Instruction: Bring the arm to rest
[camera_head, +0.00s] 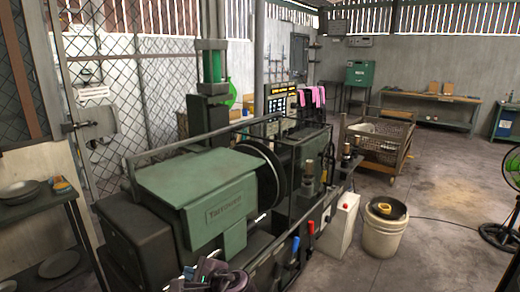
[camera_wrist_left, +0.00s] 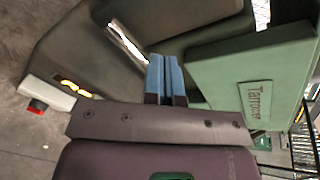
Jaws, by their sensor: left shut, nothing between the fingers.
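My left gripper (camera_head: 188,272) shows at the bottom edge of the head view, low in front of the green and black spinning machine (camera_head: 205,185). In the left wrist view its two blue fingertips (camera_wrist_left: 164,75) are pressed together with nothing between them. The machine's dark body and its green housing (camera_wrist_left: 255,70) fill much of that view beyond the fingers. I cannot tell the exact gap between fingertips and machine. Most of my left arm is out of the head view. My right gripper is in neither view.
A white bucket (camera_head: 384,238) with a dark pan on top stands right of the machine, beside a white box with a red button (camera_head: 340,222). A shelf (camera_head: 75,190) with bowls is at the left. A wire cart (camera_head: 375,150) stands behind. Open floor lies at the right.

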